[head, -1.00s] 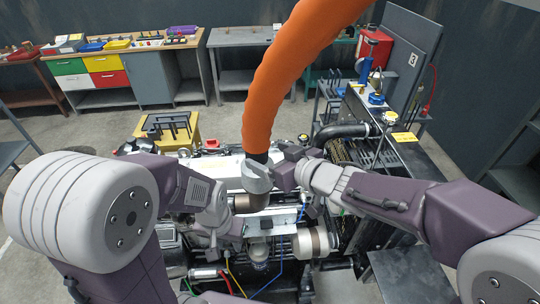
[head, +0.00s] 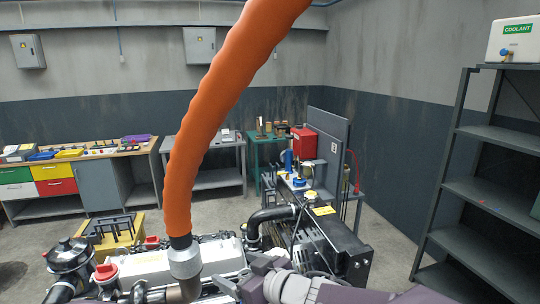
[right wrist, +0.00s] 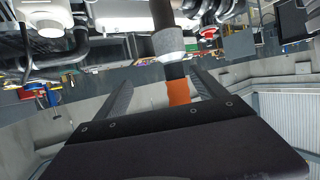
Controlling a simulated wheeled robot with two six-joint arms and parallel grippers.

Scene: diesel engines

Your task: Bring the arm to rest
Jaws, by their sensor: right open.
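My right gripper (head: 232,287) is at the bottom of the head view, just right of the orange hose (head: 215,105) and its grey collar (head: 184,262). In the right wrist view my right gripper (right wrist: 160,82) has its two fingers spread apart. The grey collar (right wrist: 169,42) and a short orange stretch of the hose (right wrist: 179,92) show between the fingers in that picture. I cannot tell whether a finger touches them. My left gripper is below the head view's edge.
The engine (head: 140,264) fills the lower middle. A black radiator unit (head: 330,245) stands right of it, a yellow stand (head: 112,240) behind left. A dark shelf rack (head: 485,190) is at the right. Workbenches (head: 95,185) line the back wall. Floor shows between.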

